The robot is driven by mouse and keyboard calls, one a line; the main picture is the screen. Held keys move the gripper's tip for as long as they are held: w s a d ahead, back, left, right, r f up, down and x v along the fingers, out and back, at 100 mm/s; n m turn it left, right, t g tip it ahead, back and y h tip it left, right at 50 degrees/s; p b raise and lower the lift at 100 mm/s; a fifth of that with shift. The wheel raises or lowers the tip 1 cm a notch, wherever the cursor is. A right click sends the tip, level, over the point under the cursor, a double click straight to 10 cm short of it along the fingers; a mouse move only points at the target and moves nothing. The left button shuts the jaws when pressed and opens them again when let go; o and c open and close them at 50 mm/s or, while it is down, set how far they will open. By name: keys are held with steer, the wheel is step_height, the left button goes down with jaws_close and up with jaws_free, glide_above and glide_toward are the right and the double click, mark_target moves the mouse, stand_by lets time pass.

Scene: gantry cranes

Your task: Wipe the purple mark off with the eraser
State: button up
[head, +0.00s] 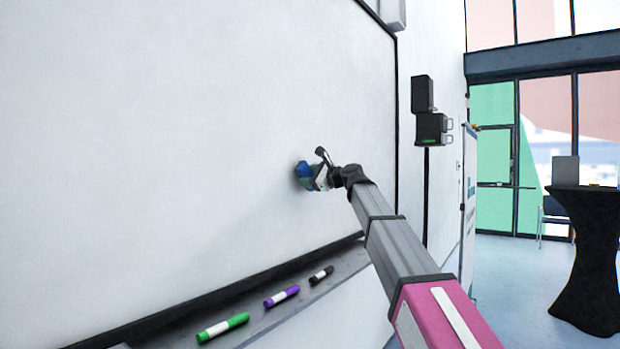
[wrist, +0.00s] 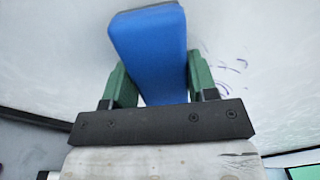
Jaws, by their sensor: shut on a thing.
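The eraser (wrist: 148,40) is a blue block, held between the green fingers of my gripper (head: 316,179). In the head view the eraser (head: 303,169) shows as a small blue shape against or very near the whiteboard (head: 180,130). I cannot tell whether it touches the surface. The purple mark (wrist: 235,67) shows in the wrist view as several short curved bluish-purple strokes just right of the eraser. Part of the mark may be hidden behind the eraser and the right finger. In the head view I cannot make out the mark.
A ledge below the board holds a green marker (head: 222,326), a purple marker (head: 281,296) and a black marker (head: 321,275). A black stand with boxes (head: 430,127) is to the right of the board. A black-draped table (head: 592,260) stands at the far right.

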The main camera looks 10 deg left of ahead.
mark_target(305, 166)
steer(key=shift+x, duration=0.75)
steer(key=shift+w+d, duration=0.4)
steer(key=shift+w, duration=0.45)
steer(key=shift+w+d, duration=0.4)
steer(key=shift+w, duration=0.4)
steer(key=shift+w+d+r, duration=0.85)
steer(key=shift+w+d, duration=1.1)
steer(key=shift+w, duration=3.1)
steer(key=shift+s+a, duration=0.9)
steer(key=shift+s, duration=1.35)
steer(key=shift+s+a, duration=0.95)
steer(key=shift+s, duration=1.3)
steer(key=shift+s+a, duration=0.9)
steer(key=shift+s, duration=1.4)
steer(key=shift+w+a+r, duration=0.1)
steer(key=shift+w+r, duration=0.05)
steer(key=shift+r, duration=0.7)
steer(key=shift+w+d, duration=0.25)
steer(key=shift+w, duration=0.35)
steer(key=shift+w+d, duration=0.3)
steer(key=shift+w, duration=0.3)
steer(key=shift+w+d, duration=0.25)
steer(key=shift+w, duration=0.3)
